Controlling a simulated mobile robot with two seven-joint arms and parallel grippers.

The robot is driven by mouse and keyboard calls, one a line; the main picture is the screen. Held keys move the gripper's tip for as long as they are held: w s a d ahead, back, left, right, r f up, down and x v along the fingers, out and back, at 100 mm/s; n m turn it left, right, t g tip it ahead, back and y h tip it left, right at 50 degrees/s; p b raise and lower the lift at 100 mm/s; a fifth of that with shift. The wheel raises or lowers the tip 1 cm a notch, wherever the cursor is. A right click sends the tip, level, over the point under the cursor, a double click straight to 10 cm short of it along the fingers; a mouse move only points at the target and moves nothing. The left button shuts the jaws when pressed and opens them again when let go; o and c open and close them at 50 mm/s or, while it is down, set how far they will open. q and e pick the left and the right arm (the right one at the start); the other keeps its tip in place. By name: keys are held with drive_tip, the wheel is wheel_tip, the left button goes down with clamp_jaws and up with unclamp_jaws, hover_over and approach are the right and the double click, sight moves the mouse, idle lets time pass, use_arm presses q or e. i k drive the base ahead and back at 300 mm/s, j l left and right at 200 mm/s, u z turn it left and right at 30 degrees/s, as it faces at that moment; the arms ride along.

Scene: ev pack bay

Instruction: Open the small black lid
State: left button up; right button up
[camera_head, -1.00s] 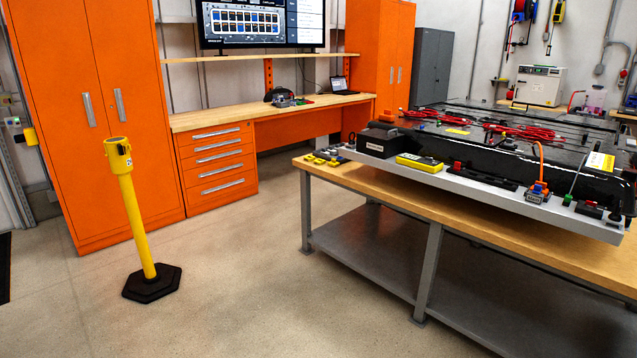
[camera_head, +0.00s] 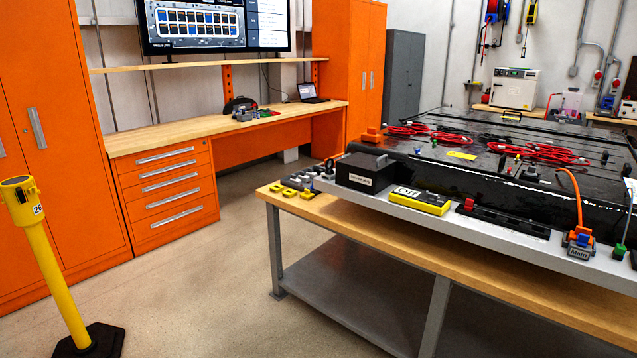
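A small black box with a lid (camera_head: 367,171) sits at the near left corner of the battery pack's grey tray (camera_head: 480,224). It has a white label on its front, too small to read surely, and a dark handle-like part on top. The lid looks shut. Neither of my grippers shows in the head view.
A wooden workbench (camera_head: 400,245) carries the large black battery pack (camera_head: 470,165) with red cables. A yellow post (camera_head: 50,270) stands at the left. The floor between is clear.

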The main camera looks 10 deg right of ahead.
sight(362, 161)
drive_tip(key=i, duration=1.45)
drive_tip(key=j+u, duration=0.05)
